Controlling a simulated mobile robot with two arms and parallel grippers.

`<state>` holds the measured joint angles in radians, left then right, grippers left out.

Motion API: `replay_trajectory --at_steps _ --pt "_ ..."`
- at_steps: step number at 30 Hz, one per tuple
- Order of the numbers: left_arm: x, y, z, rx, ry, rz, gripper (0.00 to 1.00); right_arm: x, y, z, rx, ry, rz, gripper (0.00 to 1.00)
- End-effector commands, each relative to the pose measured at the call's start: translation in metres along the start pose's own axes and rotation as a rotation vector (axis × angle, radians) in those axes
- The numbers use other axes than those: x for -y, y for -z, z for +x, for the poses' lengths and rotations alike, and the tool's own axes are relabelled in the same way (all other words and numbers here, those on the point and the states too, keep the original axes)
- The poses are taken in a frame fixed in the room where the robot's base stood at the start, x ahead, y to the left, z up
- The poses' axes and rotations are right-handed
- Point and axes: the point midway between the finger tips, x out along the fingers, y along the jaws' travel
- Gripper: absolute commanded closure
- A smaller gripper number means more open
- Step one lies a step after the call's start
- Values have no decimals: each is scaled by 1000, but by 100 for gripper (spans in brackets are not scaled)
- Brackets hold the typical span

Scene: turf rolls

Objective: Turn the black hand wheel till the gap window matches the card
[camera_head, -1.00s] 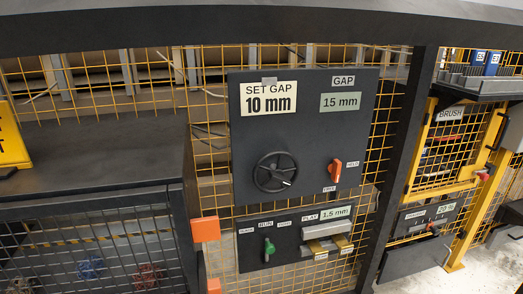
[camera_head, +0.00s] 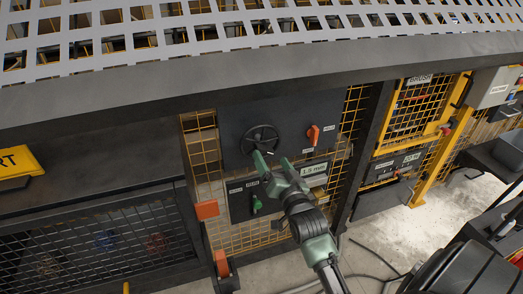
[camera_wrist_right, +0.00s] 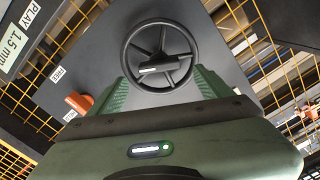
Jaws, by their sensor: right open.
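The black hand wheel (camera_head: 260,140) is on the dark upper panel (camera_head: 305,112). It has spokes and a light mark on a handle. In the right wrist view the wheel (camera_wrist_right: 160,54) lies ahead, between the fingers. My right gripper (camera_head: 269,163) is open, its green fingers pointing up at the wheel's lower edge. I cannot tell whether they touch it. The gap window and the set-gap card are hidden behind the dark beam now; earlier they read 15 mm and 10 mm. My left gripper is not in view.
An orange lever (camera_head: 313,134) sits right of the wheel. Below are a green lever (camera_head: 257,203) and a play window (camera_head: 314,170) reading 1.5 mm. A dark beam (camera_head: 200,68) crosses above. Yellow mesh (camera_head: 205,150) flanks the panel.

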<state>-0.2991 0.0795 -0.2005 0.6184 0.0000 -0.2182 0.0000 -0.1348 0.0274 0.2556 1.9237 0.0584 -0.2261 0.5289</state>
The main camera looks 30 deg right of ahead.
Motion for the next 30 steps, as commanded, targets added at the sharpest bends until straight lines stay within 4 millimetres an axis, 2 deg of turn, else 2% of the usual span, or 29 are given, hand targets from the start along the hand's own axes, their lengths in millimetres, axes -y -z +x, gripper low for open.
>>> replay_trajectory --at_steps 3,9,18,19,20,27,30 --pt "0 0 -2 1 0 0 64 1 1 20 -1 1 0 20" --pt "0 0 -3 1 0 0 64 0 0 40 1 0 -1 20" --pt "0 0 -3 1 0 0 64 0 -1 43 3 0 -2 20" --pt "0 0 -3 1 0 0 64 0 -1 43 3 0 -2 23" --pt "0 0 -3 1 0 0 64 0 -1 43 3 0 -2 31" --pt "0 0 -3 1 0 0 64 0 -1 43 3 -1 -2 98" --pt "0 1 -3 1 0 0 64 0 -1 43 3 -1 -2 100"
